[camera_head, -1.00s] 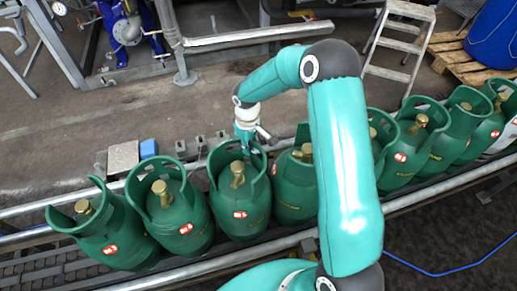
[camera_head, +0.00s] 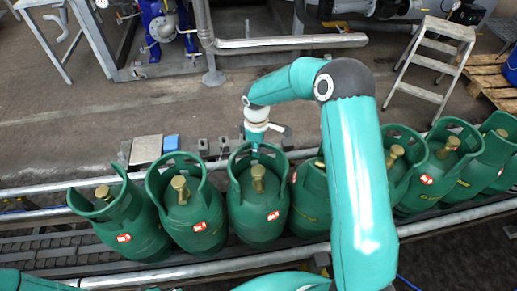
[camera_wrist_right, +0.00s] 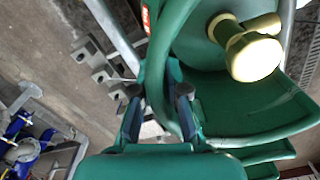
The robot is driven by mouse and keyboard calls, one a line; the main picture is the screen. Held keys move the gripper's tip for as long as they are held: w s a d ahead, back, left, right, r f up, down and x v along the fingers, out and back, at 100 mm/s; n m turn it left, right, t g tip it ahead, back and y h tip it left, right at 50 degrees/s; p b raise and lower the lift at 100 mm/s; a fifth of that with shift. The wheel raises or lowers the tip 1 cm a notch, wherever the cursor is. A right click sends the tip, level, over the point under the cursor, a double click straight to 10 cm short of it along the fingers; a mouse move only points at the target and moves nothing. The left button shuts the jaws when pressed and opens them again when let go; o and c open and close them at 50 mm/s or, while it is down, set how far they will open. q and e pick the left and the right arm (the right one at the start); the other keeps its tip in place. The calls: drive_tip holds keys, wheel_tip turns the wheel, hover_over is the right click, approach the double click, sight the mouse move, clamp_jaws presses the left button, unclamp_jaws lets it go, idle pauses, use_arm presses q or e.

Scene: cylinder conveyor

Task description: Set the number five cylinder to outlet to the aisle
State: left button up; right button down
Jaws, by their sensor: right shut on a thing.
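The number five cylinder (camera_head: 250,210) is green and stands upright in the row, its red label on the front, right of centre. Its brass valve (camera_head: 258,178) shows inside the collar; I cannot tell which way its outlet faces. My right gripper (camera_head: 254,150) is at the far rim of this collar, shut on it. In the right wrist view the two fingers (camera_wrist_right: 160,95) are on either side of the green collar (camera_wrist_right: 180,30), with the yellow valve (camera_wrist_right: 250,50) beyond. My left gripper is out of view.
Similar green cylinders stand close on both sides, such as number four (camera_head: 190,215) on the left. They stand between metal rails (camera_head: 190,272). A step ladder (camera_head: 432,65) and a pallet (camera_head: 490,80) are at the back right. The floor (camera_head: 80,130) behind is mostly clear.

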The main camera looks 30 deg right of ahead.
drive_tip(key=shift+w+r, duration=0.15)
drive_tip(key=shift+w, duration=0.15)
drive_tip(key=c, duration=1.2)
unclamp_jaws()
drive_tip(key=shift+s, duration=0.1)
wheel_tip(320, 180, up, 12)
drive_tip(key=shift+f, duration=0.1)
